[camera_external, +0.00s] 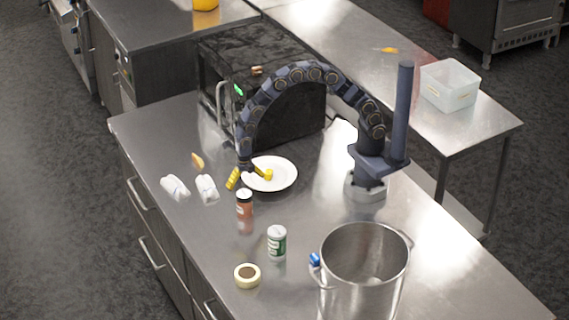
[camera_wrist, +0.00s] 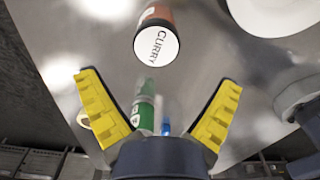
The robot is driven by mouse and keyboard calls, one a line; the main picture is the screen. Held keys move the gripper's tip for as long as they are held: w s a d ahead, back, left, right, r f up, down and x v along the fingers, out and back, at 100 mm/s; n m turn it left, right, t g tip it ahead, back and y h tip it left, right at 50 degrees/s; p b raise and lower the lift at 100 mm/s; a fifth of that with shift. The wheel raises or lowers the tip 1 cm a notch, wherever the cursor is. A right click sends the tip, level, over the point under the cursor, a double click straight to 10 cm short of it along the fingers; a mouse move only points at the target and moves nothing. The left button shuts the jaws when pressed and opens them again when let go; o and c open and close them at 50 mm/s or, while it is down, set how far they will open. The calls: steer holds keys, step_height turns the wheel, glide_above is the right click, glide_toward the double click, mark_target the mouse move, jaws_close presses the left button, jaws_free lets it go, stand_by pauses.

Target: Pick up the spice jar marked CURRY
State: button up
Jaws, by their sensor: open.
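The spice jar marked CURRY (camera_external: 244,204) stands upright on the steel counter, with an orange-brown body and black cap. In the wrist view its white top marked CURRY (camera_wrist: 157,46) shows beyond and between my fingertips. My gripper (camera_external: 246,177) has yellow finger pads and is open and empty. It is above the counter beside the plate, just behind the jar in the external view. In the wrist view my gripper (camera_wrist: 160,95) has its fingers spread wide, apart from the jar.
A white plate (camera_external: 284,183) lies right beside my gripper. Two white items (camera_external: 207,188) lie left. A black oven (camera_external: 290,125) stands behind.

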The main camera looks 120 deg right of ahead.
mark_target(243, 194)
steer(key=f, duration=0.8)
steer(key=shift+w+d, duration=0.25)
steer(key=shift+d, duration=0.1)
steer(key=shift+r, duration=0.1)
steer(key=c, duration=1.1)
